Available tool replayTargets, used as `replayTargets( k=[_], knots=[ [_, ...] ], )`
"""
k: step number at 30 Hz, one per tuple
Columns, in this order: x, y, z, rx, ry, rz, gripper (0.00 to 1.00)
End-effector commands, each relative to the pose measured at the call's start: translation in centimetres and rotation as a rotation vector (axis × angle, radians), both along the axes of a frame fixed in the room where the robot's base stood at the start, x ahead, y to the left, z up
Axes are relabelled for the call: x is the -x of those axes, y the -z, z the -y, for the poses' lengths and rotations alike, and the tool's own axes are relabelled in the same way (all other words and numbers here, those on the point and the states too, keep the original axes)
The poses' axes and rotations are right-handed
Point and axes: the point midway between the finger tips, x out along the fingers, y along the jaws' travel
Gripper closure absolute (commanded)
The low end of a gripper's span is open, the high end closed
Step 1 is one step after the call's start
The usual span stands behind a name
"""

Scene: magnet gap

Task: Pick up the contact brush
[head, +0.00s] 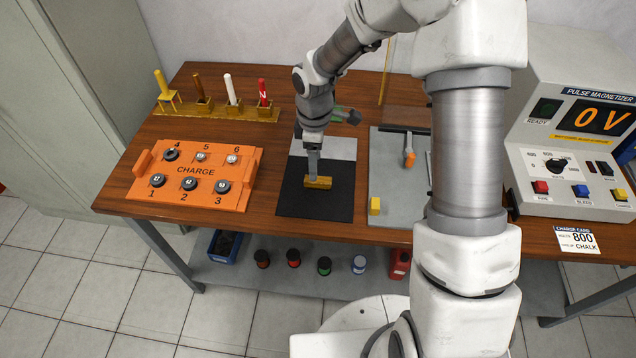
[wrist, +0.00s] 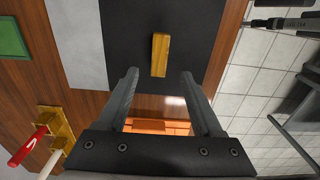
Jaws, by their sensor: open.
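A small yellow-brown bar (head: 320,183), perhaps the contact brush, lies flat on the black part of a mat (head: 305,205). In the wrist view the bar (wrist: 160,55) lies lengthwise up the picture, mostly beyond my fingertips and centred between them. My gripper (head: 314,168) points down just over the bar in the head view. In the wrist view my gripper (wrist: 159,74) has its fingers wide apart, with nothing between them. I cannot tell from the head view how far the fingertips are above the mat.
An orange CHARGE tray (head: 197,171) stands left of the mat. A rack (head: 215,113) with several upright coloured handles is behind it. A grey plate (head: 393,215) with a yellow block (head: 375,206) lies to the right. The magnetizer (head: 570,150) stands at far right.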

Motion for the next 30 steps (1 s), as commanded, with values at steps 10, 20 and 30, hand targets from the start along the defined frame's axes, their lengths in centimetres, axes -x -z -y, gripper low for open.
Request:
replayTargets(
  k=[10, 20, 30],
  knots=[
    [0.1, 3.2, 0.2, 0.001, 0.001, -0.002, 0.32],
    [0.1, 7.2, 0.7, 0.0, 0.001, 0.0, 0.32],
    [0.0, 7.3, 0.7, 0.0, 0.001, 0.001, 0.51]
  ],
)
